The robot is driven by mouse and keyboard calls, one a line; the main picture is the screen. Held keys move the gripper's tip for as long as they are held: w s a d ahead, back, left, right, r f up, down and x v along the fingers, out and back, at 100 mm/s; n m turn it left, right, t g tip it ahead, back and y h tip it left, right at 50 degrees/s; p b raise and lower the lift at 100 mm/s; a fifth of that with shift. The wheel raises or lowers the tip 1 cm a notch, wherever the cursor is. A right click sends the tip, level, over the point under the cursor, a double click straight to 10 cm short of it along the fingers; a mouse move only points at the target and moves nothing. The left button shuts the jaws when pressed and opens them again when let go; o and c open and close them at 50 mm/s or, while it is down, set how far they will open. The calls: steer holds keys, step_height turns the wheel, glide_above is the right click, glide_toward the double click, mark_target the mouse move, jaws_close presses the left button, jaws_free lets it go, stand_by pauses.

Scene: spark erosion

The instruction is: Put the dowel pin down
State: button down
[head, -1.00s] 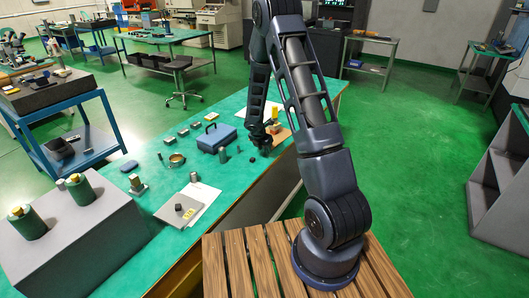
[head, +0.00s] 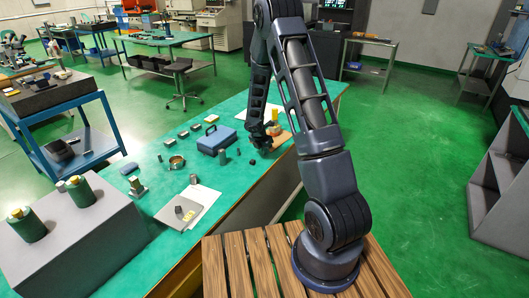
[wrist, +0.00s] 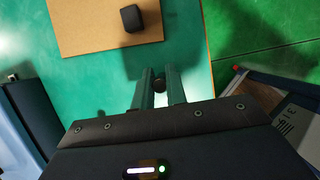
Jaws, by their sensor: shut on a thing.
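My gripper (wrist: 160,84) points down over the green bench top in the wrist view. Its two fingers are shut on the dowel pin (wrist: 160,86), which shows end-on as a small dark round shape between the fingertips. I cannot tell whether the pin touches the bench. In the head view, my gripper (head: 267,145) is low over the bench, to the right of the blue case. The pin cannot be made out there.
A brown board (wrist: 85,30) with a black block (wrist: 131,18) lies just beyond my fingers. The bench edge runs close on the right. The blue case (head: 216,139), a grey cylinder (head: 222,156) and a small dark piece (head: 251,162) stand nearby.

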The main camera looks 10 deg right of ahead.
step_height(320, 180, up, 19)
stand_by(0.4)
steer(key=w+a+r+n+t+y, duration=0.1)
steer(key=a+r+n, duration=0.15)
steer(key=a, duration=0.85)
steer(key=w+a+r+n, duration=0.1)
steer(key=a+r, duration=0.2)
steer(key=a, duration=0.8)
steer(key=s+a+r+n+y, duration=0.1)
steer(key=s+a+r, duration=0.15)
steer(key=a, duration=0.85)
steer(key=s+a+r+n, duration=0.2)
steer(key=s+a, duration=0.1)
steer(key=a, duration=0.7)
step_height(320, 180, up, 10)
steer(key=r+n+y, duration=0.1)
steer(key=n+y, duration=0.1)
steer(key=n, duration=0.4)
glide_above(52, 202)
steer(key=s, duration=0.2)
steer(key=shift+m, duration=0.35)
steer(key=f, duration=1.9)
steer(key=shift+w+d+f, duration=0.1)
steer(key=shift+d+f, duration=0.1)
steer(key=shift+f, duration=0.15)
